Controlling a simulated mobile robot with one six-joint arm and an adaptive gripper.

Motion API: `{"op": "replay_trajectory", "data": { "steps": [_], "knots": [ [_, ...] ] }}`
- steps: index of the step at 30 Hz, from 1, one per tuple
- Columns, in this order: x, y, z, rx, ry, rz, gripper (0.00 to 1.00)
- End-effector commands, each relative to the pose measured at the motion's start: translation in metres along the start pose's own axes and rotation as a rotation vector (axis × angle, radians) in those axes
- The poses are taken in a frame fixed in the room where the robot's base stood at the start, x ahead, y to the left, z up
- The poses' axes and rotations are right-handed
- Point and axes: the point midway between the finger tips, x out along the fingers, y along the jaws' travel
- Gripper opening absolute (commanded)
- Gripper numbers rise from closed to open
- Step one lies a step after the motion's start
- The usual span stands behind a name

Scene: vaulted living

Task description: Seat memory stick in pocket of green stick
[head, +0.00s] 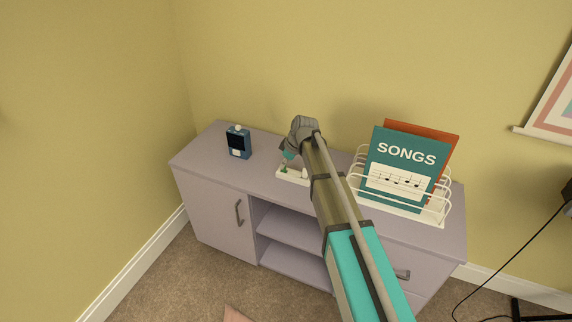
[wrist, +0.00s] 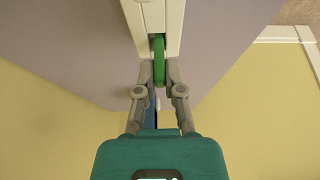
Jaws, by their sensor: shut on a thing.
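A slim green stick (wrist: 158,62) stands between my fingertips in the wrist view. My gripper (wrist: 158,72) is shut on it. The stick's upper end in that view meets the groove of a white holder (wrist: 173,30); I cannot tell whether it is inside the pocket or just above it. In the head view the white holder (head: 296,178) lies on the cabinet, with a bit of green (head: 284,169) at its left end just below my gripper (head: 287,157). My arm hides part of the holder there. I cannot make out a separate memory stick.
The lavender cabinet (head: 214,154) stands against the yellow walls. A blue device with a dark screen (head: 238,142) stands left of the holder. A white wire rack (head: 432,215) with a teal SONGS book (head: 400,165) stands to the right. The cabinet top between device and holder is clear.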

Motion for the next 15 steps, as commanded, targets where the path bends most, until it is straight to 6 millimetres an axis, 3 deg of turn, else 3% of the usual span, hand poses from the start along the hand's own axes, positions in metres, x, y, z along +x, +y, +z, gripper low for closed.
{"op": "replay_trajectory", "data": {
  "steps": [3,4,9,15],
  "knots": [
    [0.0036,0.0001,0.0016,0.0,0.0,0.0,0.0],
    [0.0025,0.0001,0.0011,0.0,0.0,0.0,0.17],
    [0.0021,0.0001,0.0011,0.0,0.0,0.0,0.46],
    [0.0021,0.0002,0.0011,0.0,0.0,0.0,0.46]
  ]
}}
